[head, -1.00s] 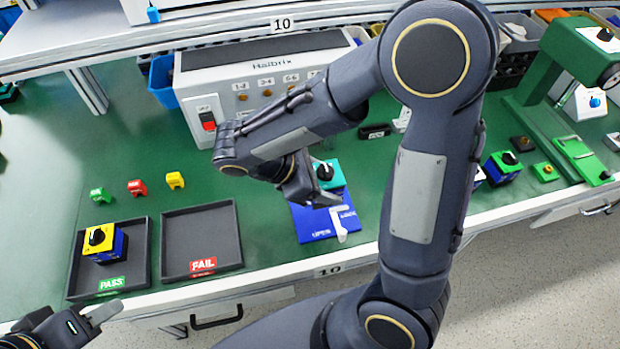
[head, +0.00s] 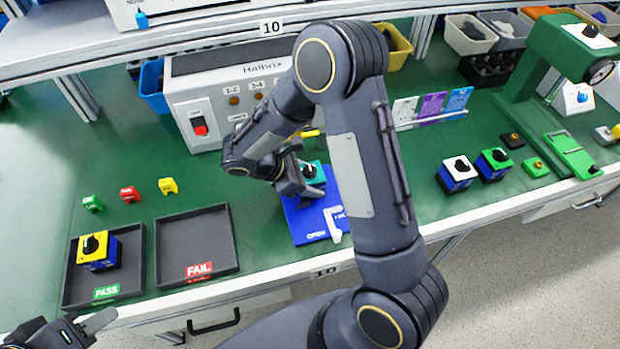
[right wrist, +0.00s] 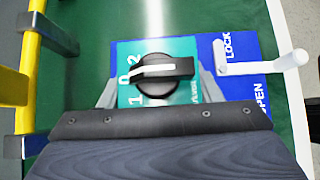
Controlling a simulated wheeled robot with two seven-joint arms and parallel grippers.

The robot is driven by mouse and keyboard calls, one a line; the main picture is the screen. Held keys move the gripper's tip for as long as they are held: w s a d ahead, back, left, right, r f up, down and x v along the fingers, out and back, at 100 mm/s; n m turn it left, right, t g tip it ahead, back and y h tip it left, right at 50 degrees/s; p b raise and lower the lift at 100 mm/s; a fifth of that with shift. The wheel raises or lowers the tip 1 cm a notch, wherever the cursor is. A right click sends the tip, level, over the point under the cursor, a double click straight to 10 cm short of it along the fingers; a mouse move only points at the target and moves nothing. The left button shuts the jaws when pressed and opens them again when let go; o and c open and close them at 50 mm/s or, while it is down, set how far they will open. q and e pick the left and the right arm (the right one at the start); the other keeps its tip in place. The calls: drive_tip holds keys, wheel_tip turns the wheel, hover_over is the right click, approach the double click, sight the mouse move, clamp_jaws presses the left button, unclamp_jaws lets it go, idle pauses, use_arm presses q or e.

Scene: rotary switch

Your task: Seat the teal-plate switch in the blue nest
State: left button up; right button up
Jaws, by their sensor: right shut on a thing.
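The teal-plate switch (head: 313,171) has a black knob with a white pointer. My right gripper (head: 303,190) is shut on it, with a finger on either side in the right wrist view (right wrist: 157,92). The switch is at the far part of the blue nest (head: 303,229); whether it is fully down is hidden by the gripper. The nest's white lever (head: 333,224) stands at its right side, near the printed LOCK and OPEN in the right wrist view (right wrist: 265,66). My left gripper (head: 92,324) is at the bottom left, partly cut off, away from the nest.
A FAIL tray (head: 236,238) is empty left of the nest. A PASS tray (head: 137,278) holds a yellow-plate switch (head: 97,249). The grey Halbrix box (head: 197,82) stands behind. Two more switches (head: 458,173) are at the right. My right forearm covers part of the bench.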

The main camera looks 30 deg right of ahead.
drive_tip(key=shift+f, duration=0.15)
drive_tip(key=o, duration=1.1)
